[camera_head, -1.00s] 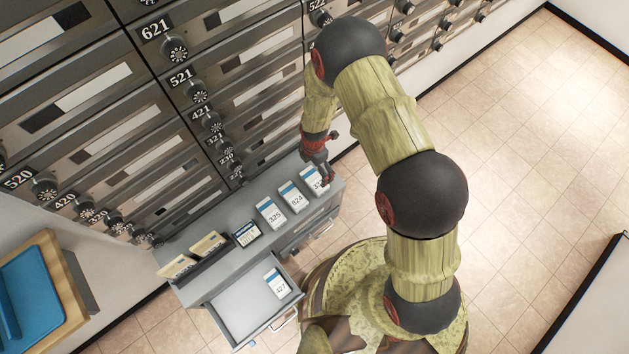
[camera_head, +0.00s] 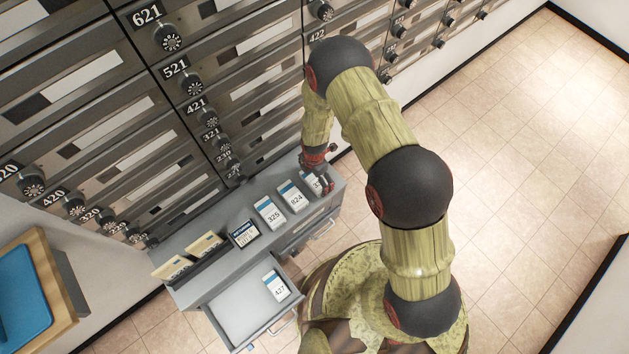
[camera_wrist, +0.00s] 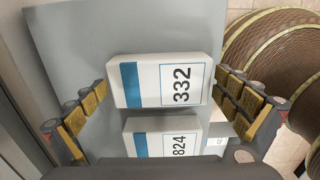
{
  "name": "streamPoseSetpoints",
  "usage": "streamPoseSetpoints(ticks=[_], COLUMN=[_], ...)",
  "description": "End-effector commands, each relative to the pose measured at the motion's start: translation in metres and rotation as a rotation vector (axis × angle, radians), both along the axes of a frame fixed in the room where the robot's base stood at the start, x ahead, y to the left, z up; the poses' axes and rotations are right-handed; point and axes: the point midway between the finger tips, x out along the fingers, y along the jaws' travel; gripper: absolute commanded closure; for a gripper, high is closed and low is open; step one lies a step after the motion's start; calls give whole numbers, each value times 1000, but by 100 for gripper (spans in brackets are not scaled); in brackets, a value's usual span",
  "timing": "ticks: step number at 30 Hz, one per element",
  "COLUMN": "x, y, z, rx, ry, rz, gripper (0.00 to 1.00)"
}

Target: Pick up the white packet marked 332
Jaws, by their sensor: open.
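The white packet marked 332 (camera_wrist: 155,82), with a blue stripe, lies on the grey cabinet top between the open fingers of my gripper (camera_wrist: 160,95) in the wrist view. I cannot tell whether the fingers touch it. In the head view my gripper (camera_head: 318,174) is low over the right end of the cabinet top, and the packet (camera_head: 315,183) is partly hidden by it. The packet marked 824 (camera_wrist: 162,140) lies beside it, nearer the bottom of the wrist view.
Packets 824 (camera_head: 292,197) and 325 (camera_head: 270,212) lie left of the gripper on the cabinet top (camera_head: 215,255). An open drawer (camera_head: 235,305) holds packet 427 (camera_head: 277,285). The mailbox wall (camera_head: 90,110) rises behind.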

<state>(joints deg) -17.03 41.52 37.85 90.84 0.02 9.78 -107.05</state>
Motion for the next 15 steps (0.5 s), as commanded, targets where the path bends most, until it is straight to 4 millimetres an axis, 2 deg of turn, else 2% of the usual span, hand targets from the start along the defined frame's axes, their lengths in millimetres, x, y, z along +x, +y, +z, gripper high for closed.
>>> streamPoseSetpoints(ticks=[15], x=[0], y=[0], z=[0], rx=[0], ry=[0], rz=[0], gripper=[28])
